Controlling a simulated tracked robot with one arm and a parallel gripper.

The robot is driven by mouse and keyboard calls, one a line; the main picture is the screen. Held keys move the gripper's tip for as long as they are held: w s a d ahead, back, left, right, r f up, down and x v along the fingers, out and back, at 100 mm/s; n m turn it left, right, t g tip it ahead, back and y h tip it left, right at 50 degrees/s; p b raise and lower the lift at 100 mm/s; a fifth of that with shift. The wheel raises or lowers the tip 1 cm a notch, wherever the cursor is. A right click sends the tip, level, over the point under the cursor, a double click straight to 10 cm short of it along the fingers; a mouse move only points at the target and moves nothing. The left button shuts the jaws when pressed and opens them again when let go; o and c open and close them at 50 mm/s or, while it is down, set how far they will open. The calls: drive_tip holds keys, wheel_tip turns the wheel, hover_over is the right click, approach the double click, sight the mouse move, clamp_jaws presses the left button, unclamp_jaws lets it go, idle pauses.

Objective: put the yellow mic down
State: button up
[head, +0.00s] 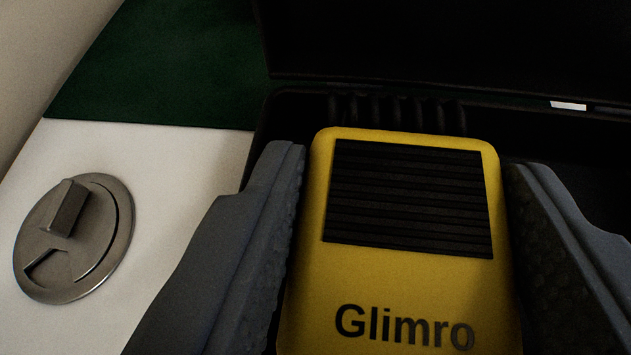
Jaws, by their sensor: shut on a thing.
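The yellow mic (315,290) has a black ribbed grille on its upper face and the word "Glimro" in dark letters below. It fills the lower middle of the head view, and its lower end is cut off by the picture's edge. My gripper (405,190) has a grey finger on each side of the mic and is shut on it. A dark ribbed part, perhaps a coiled cord, shows just beyond the mic's top end. I cannot tell whether the mic touches anything beneath it.
A black open case or bin (420,45) lies behind and around the mic, its inside very dark. A small white label (568,106) shows on it. At left, a round metal disc with a raised tab (75,238) sits on a white surface (185,160). A dark green area (165,65) lies beyond.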

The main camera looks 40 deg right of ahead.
sight(371, 261)
drive_tip(key=shift+w, duration=0.4)
wheel_tip(371, 261, down, 4)
drive_tip(key=shift+r+b, duration=0.1)
drive_tip(key=shift+b, duration=0.9)
drive_tip(key=shift+r, duration=0.1)
drive_tip(key=o, duration=0.8)
drive_tip(key=shift+c, duration=0.2)
